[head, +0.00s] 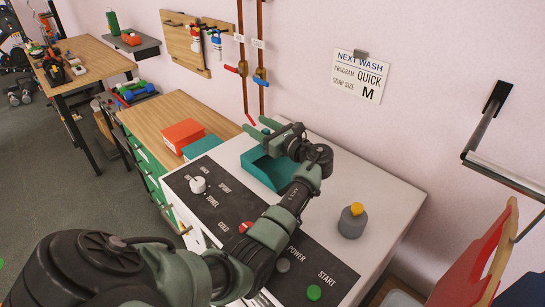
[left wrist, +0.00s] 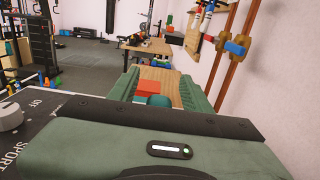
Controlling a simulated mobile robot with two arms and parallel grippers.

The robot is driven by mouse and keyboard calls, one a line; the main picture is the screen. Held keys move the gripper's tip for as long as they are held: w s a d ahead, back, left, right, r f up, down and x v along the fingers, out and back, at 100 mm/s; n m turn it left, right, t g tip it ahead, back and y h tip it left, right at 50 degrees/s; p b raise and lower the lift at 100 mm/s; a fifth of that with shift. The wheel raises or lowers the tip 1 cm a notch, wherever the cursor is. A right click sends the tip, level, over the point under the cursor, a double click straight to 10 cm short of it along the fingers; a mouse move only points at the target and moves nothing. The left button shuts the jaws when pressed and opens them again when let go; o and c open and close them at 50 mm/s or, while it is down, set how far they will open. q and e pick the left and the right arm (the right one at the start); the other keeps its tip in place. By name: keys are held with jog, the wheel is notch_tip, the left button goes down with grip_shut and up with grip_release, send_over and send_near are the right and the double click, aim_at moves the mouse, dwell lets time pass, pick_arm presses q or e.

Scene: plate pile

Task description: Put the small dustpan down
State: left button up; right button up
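The small dustpan appears to be the teal, open, shallow pan (head: 262,172) on the white top of the washing machine (head: 352,178). It lies below and beside my left gripper (head: 257,127), whose body hides part of it. In the left wrist view, the two green fingers of my left gripper (left wrist: 160,90) stand wide apart. A dark teal rounded shape (left wrist: 159,101) shows low between them; I cannot tell whether it is the dustpan's handle. No grip on it shows. My right gripper is not in view.
A red box (head: 182,133) and a teal box (head: 203,146) sit on the wooden cabinet to the left. A grey bottle with a yellow cap (head: 352,220) stands on the washer's right side. Pipes with valves (head: 261,75) run down the wall behind.

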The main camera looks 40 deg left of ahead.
pick_arm(q)
jog(key=shift+d, duration=0.1)
grip_shut()
dwell(1.2)
